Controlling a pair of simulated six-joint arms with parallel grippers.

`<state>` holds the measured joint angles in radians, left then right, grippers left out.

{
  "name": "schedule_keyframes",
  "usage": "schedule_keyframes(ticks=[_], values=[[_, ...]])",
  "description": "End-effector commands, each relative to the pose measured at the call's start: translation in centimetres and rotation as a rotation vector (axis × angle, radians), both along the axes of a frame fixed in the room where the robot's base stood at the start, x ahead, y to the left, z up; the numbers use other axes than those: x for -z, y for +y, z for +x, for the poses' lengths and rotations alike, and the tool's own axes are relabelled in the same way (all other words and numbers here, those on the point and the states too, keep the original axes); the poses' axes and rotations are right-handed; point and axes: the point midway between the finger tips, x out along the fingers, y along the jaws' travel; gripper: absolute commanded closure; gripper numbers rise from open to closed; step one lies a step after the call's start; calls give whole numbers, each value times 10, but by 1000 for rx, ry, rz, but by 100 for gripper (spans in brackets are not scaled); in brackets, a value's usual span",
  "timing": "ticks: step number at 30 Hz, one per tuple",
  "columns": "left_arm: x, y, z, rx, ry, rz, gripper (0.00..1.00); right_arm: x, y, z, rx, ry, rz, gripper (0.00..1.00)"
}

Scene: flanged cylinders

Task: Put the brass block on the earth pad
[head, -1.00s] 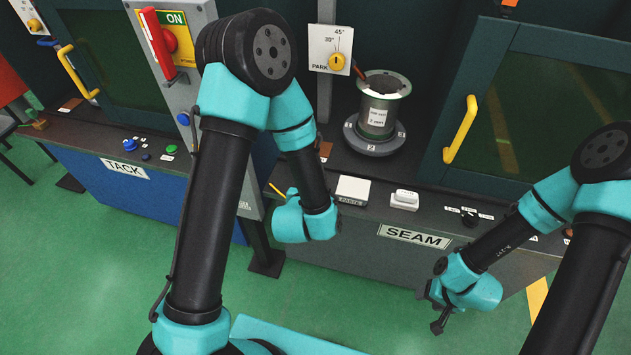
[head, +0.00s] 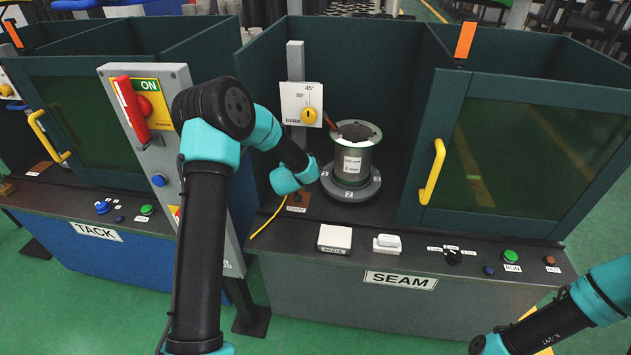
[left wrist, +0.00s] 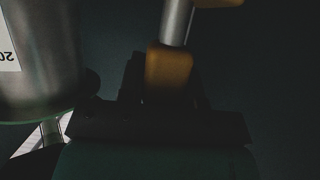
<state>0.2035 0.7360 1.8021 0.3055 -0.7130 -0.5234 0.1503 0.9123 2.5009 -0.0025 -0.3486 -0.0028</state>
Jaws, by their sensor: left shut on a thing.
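My left gripper (left wrist: 168,98) is shut on the brass block (left wrist: 170,68) in the left wrist view. The block is dim orange-brown, with a metal rod rising from its upper end. In the head view my left wrist hides both the gripper and the block. A brown plate, probably the earth pad (head: 300,198), shows partly just below that wrist, with a small label in front. I cannot tell whether the block touches it. My right gripper is outside the frames; only its forearm shows at the lower right.
A flanged metal cylinder (head: 352,160) stands on a round grey turntable (head: 362,190), just right of my left wrist; it also shows close by in the left wrist view (left wrist: 38,55). A post with an angle dial (head: 302,104) stands behind.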

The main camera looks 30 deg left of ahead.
Motion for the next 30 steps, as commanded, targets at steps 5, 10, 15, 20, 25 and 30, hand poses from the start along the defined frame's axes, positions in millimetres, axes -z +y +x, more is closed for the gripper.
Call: schedule_keyframes(ticks=[5, 10, 15, 20, 25, 30], values=[[-3, 7, 2, -3, -1, 3, 100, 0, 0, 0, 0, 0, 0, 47], [-2, 6, 2, -2, -1, 3, 100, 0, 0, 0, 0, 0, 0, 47], [-1, 6, 2, -2, -1, 3, 100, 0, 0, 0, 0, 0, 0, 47], [5, 6, 2, -2, 0, 3, 100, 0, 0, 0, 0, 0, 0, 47], [17, 6, 2, -3, 0, 4, 100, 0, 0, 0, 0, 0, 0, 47], [30, 6, 2, -3, 0, 3, 100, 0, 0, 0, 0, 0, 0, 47]])
